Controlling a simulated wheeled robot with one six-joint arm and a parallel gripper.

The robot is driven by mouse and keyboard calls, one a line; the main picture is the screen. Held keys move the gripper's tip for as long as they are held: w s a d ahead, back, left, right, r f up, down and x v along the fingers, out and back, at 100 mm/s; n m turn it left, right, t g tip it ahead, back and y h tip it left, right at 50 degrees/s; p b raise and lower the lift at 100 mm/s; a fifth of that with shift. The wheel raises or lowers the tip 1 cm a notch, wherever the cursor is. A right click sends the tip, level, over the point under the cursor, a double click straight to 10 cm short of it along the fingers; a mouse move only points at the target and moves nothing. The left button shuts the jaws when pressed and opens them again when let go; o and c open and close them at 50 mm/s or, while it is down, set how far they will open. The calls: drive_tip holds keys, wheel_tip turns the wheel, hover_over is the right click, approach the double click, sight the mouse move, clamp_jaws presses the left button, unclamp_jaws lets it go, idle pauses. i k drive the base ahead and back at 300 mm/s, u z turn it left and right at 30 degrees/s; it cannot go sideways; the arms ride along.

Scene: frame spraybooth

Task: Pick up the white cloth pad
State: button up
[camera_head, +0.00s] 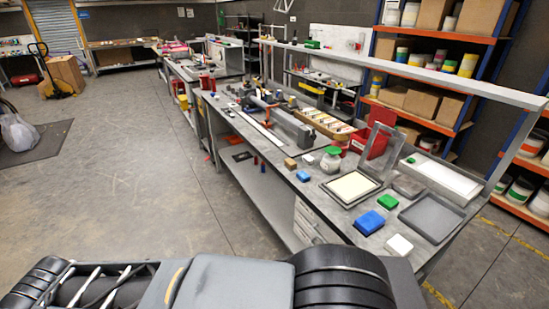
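A small white pad (399,245), likely the white cloth pad, lies flat on the near right end of the long grey workbench (322,212), close to its front edge. It sits right of a blue block (369,222) and in front of a dark grey tray (431,218). Its cloth texture is too small to make out. My arm's grey and black links cross the bottom of the view, in front of the bench. My gripper does not show.
A green block (388,201), a cream-filled frame (351,187), a green-lidded jar (331,160) and a long white-topped tray (441,178) stand nearby. An overhead rail (420,73) runs along the bench's back. Orange-and-blue shelves (427,75) stand behind.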

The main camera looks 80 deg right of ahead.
sight(308, 159)
drive_tip(key=i, duration=0.2)
drive_tip(key=z, duration=2.25)
drive_tip(key=i, duration=2.55)
drive_tip(key=z, duration=2.2)
